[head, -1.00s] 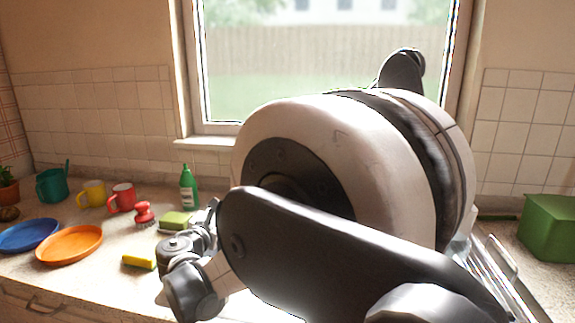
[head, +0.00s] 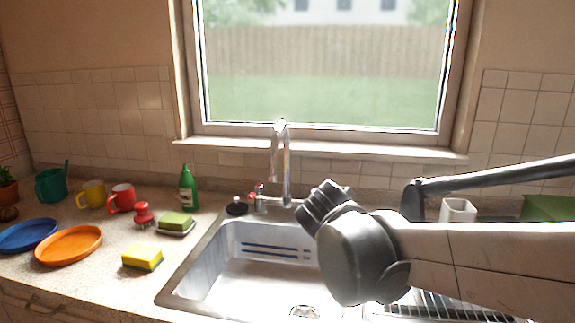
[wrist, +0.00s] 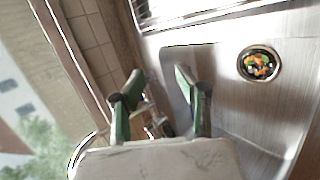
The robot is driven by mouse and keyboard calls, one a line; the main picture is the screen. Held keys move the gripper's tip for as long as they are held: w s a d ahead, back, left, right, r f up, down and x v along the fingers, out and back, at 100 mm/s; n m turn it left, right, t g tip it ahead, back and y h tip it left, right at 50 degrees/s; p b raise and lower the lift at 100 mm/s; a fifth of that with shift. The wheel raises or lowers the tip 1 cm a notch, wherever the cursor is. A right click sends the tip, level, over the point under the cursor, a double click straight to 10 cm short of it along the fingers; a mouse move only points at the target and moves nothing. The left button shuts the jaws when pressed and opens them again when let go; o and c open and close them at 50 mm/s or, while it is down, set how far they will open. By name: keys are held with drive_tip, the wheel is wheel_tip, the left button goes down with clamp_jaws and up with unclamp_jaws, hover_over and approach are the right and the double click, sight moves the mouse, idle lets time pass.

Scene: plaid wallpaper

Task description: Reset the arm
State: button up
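My gripper (wrist: 160,84) shows in the wrist view with its two green-and-dark fingers spread apart and nothing between them. It is above the sink, with the tap and window side to its left. In the head view my arm reaches in from the right across the right part of the sink (head: 215,262). I cannot make out the fingers there.
A tap (head: 287,170) stands behind the sink. The drain (wrist: 260,63) holds colourful bits. On the left counter are a yellow sponge (head: 142,257), orange plate (head: 68,245), blue plate (head: 28,236), mugs, red brush (head: 143,214) and green bottle (head: 188,188). A dish rack (head: 445,308) stands right.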

drive_tip(key=s+d+f+m+g+y, duration=0.1)
drive_tip(key=s+d+f+m+y, duration=0.1)
drive_tip(key=s+m, duration=0.5)
drive_tip(key=s+d+f+m+g+y, duration=0.1)
drive_tip(key=s+m, duration=0.5)
drive_tip(key=s, duration=0.8)
drive_tip(key=d+f+y, duration=0.1)
drive_tip(key=d+f, duration=0.1)
drive_tip(key=d, duration=0.1)
drive_tip(key=shift+s+d+f+m, duration=0.4)
